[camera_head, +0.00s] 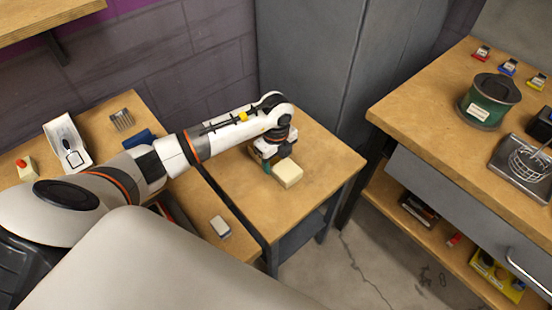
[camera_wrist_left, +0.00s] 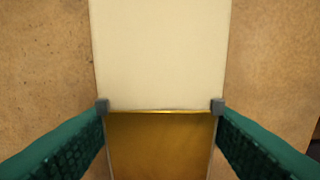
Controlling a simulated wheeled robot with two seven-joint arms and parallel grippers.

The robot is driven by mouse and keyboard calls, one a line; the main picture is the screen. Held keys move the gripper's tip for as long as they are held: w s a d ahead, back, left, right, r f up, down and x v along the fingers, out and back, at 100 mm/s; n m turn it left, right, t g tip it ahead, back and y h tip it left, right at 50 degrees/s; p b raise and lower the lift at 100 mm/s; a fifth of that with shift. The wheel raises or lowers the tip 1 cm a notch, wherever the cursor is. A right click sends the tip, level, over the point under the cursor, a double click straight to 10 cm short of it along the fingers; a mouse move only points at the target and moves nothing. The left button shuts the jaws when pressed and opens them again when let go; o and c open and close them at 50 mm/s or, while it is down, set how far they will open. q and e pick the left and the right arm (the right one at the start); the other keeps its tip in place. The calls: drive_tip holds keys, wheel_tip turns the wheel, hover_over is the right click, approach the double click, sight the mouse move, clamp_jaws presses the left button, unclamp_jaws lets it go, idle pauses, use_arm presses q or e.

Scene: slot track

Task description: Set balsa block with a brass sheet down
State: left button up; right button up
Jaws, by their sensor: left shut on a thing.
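The pale cream balsa block (camera_head: 288,174) is at the small wooden table, at or just above its top; I cannot tell if it touches. In the left wrist view the block (camera_wrist_left: 160,55) fills the upper middle, with the gold-brown brass sheet (camera_wrist_left: 160,140) at its near end. My left gripper (camera_head: 269,163) comes down at the block's left end. In the wrist view its green fingers (camera_wrist_left: 161,106) are shut on the block from both sides, near the edge of the brass sheet. The sheet is hidden in the head view. My right gripper is out of view.
The small table (camera_head: 325,160) is bare around the block. A small light block (camera_head: 220,226) lies on the left bench. A dark blue item (camera_head: 139,138) and a white tray (camera_head: 68,144) are further left. A workbench with a green pot (camera_head: 488,101) stands at right, across a floor gap.

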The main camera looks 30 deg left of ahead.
sight(276, 160)
use_arm(q)
drive_tip(key=o, duration=1)
drive_tip(key=shift+f, duration=0.15)
drive_tip(key=shift+r, duration=0.35)
wheel_tip(276, 160, up, 12)
drive_tip(key=shift+f, duration=0.15)
